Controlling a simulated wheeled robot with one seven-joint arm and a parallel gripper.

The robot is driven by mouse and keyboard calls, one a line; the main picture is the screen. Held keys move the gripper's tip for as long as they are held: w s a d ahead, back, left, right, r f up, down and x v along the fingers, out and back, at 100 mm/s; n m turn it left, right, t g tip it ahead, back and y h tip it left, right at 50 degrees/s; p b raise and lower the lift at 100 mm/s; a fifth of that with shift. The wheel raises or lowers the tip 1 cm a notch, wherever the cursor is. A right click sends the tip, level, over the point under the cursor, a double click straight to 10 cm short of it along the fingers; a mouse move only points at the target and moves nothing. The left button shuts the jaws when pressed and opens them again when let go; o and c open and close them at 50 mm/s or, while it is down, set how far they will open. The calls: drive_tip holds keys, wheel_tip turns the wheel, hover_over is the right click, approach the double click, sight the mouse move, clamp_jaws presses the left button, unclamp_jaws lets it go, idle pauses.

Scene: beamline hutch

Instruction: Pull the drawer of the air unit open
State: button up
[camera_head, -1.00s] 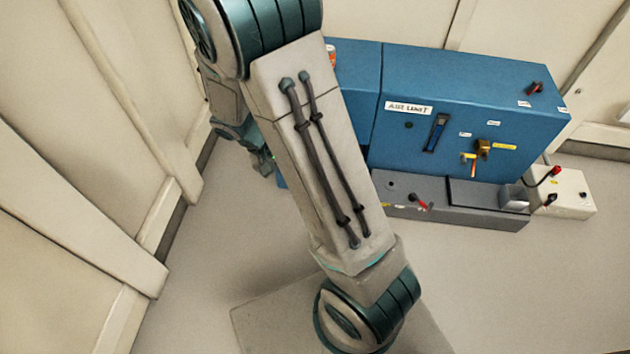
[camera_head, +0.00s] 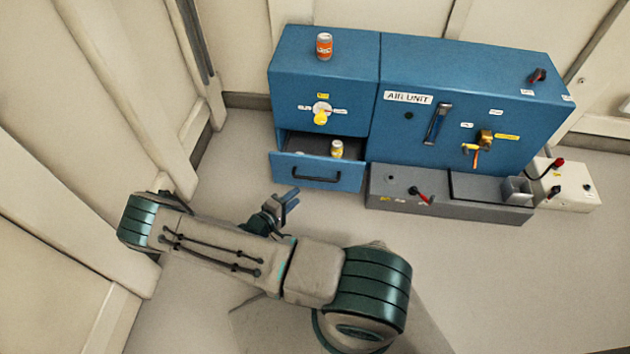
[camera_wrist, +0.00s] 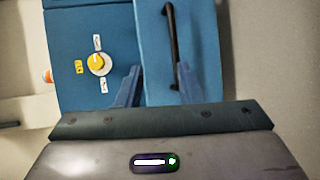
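The blue air unit (camera_head: 470,90) stands against the back wall. Its drawer (camera_head: 345,179), at the lower left, stands pulled out, with its inside showing. The drawer has a dark bar handle (camera_head: 318,177), which also shows in the wrist view (camera_wrist: 171,45). A yellow-labelled can (camera_head: 337,149) stands in the drawer. My gripper (camera_head: 288,199) is in front of the drawer, below and left of the handle, and looks apart from it. In the wrist view my gripper's two blue fingers (camera_wrist: 158,72) are spread, with nothing visibly held.
An orange can (camera_head: 324,46) stands on top of the unit. A yellow knob (camera_head: 321,116) is above the drawer. A grey low box (camera_head: 450,199) and a white box (camera_head: 575,190) sit to the right. Wall panels are close on the left. Floor at the right front is clear.

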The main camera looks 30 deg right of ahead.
sight(315, 178)
drive_tip(key=shift+n+t+y, duration=0.3)
drive_tip(key=shift+n+t, duration=0.4)
drive_tip(key=shift+t, duration=0.2)
drive_tip(key=shift+a+f+b+x, duration=0.1)
drive_tip(key=shift+f+b+x, duration=0.6)
drive_tip(key=shift+x, duration=1.75)
drive_tip(key=shift+a+f+b+x, duration=0.1)
drive_tip(key=shift+f+b+x, duration=0.2)
drive_tip(key=shift+b+x, duration=1.5)
drive_tip(key=shift+a+f+b+x, duration=0.1)
drive_tip(key=shift+f+b+x, duration=0.3)
drive_tip(key=shift+x, duration=2.75)
drive_tip(key=shift+s+f, duration=0.1)
drive_tip(key=shift+s, duration=0.05)
clamp_jaws()
